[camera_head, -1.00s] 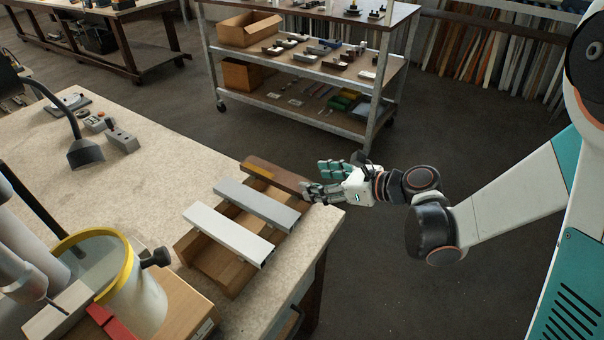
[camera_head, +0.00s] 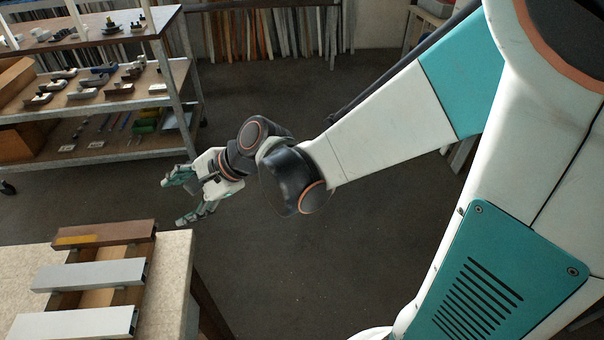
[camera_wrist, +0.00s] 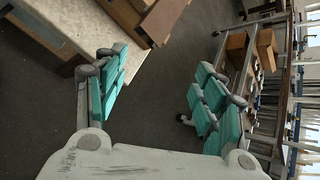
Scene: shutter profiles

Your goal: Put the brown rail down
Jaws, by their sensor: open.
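The brown rail (camera_head: 105,233) lies across a wooden rack (camera_head: 96,297) on the workbench, at the far end of a row with a grey rail (camera_head: 90,275) and a white rail (camera_head: 72,323). A yellowish patch marks its left part. My gripper (camera_head: 178,199) is open and empty in the air, off the bench edge and to the right of the brown rail, apart from it. In the wrist view my gripper's teal fingertips (camera_wrist: 160,82) are spread wide with only floor between them. The brown rail's end (camera_wrist: 163,18) shows at the top there.
The bench top (camera_head: 170,280) ends just right of the rack. A wheeled shelf cart (camera_head: 170,88) with small parts and boxes stands behind at the left. Long strips (camera_head: 270,35) lean along the back wall. The floor around my arm is clear.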

